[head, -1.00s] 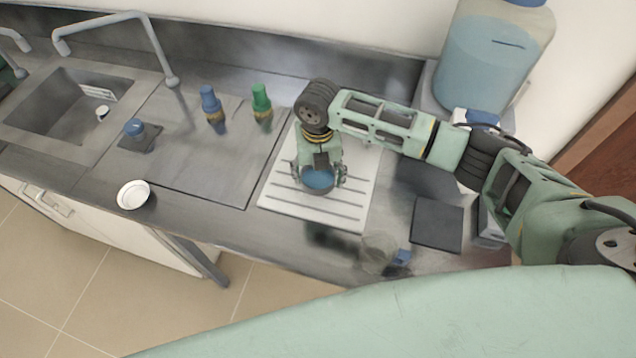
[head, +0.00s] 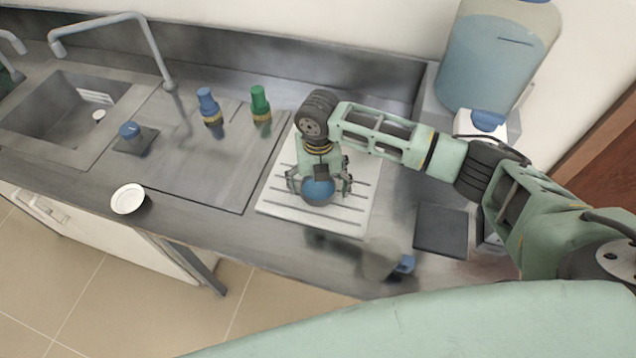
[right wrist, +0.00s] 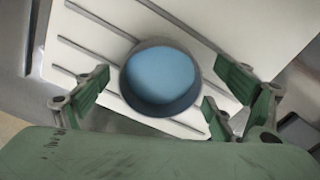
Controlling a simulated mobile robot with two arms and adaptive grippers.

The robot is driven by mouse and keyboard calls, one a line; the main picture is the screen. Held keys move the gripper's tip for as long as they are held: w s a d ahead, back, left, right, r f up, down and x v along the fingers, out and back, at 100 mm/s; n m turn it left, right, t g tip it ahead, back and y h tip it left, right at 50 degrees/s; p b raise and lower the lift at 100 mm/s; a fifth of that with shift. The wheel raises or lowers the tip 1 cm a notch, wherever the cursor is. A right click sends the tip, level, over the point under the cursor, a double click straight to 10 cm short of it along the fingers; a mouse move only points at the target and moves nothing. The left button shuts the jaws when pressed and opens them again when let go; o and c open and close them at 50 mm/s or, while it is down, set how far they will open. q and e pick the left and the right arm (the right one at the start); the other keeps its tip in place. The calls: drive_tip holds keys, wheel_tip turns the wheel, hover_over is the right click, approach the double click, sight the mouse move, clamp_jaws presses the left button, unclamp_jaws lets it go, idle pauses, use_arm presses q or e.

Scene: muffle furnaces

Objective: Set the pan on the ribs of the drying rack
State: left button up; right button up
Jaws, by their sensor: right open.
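The pan (head: 319,191) is a small round dish, blue inside with a dark rim. It sits on the white ribbed drying rack (head: 275,205), near the middle of its ribs. In the right wrist view the pan (right wrist: 160,78) lies over the dark ribs of the rack (right wrist: 88,22). My right gripper (head: 320,182) is open, its fingers on either side of the pan. In the right wrist view the fingers of the gripper (right wrist: 158,92) stand apart from the rim. My left gripper is not in view.
A white dish (head: 128,199) lies near the counter's front edge. Blue (head: 209,104) and green (head: 260,103) brushes stand behind left of the rack. A dark square pad (head: 441,230) and a blurry cup (head: 380,258) are to the right. A big blue-filled jug (head: 487,65) stands at the back right.

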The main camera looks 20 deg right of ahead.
sight(318, 190)
drive_tip(key=shift+r, duration=0.3)
wheel_tip(318, 190, up, 12)
drive_tip(key=b, duration=0.3)
drive_tip(key=shift+f, duration=0.2)
